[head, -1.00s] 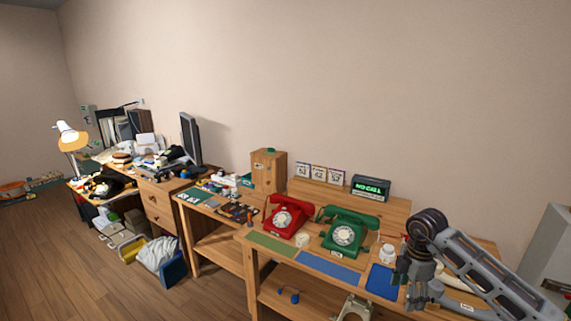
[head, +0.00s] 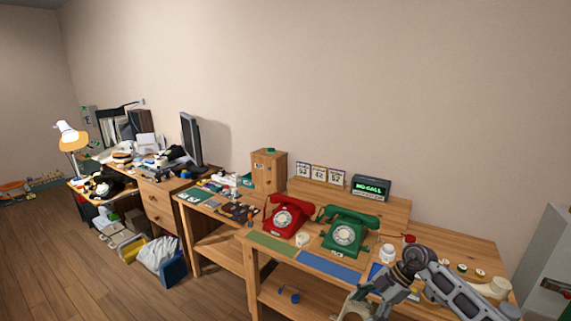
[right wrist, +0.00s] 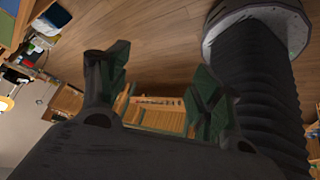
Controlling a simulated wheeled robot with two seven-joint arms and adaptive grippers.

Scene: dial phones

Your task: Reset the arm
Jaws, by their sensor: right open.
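My right arm comes in from the lower right of the head view, and its gripper (head: 366,304) hangs low at the front edge of the desk. In the right wrist view the two fingers of this gripper (right wrist: 160,95) stand apart with nothing between them. A red dial phone (head: 289,216) and a green dial phone (head: 347,232) sit on the desk, each with its handset on the cradle. The gripper is in front of and below the green phone, apart from it. My left gripper is not in view.
A display reading NO CALL (head: 371,187) and several numbered cards (head: 318,173) stand behind the phones. A white jar (head: 387,253) is right of the green phone. A blue mat (head: 328,267) lies at the desk's front edge. Wood floor is open at left.

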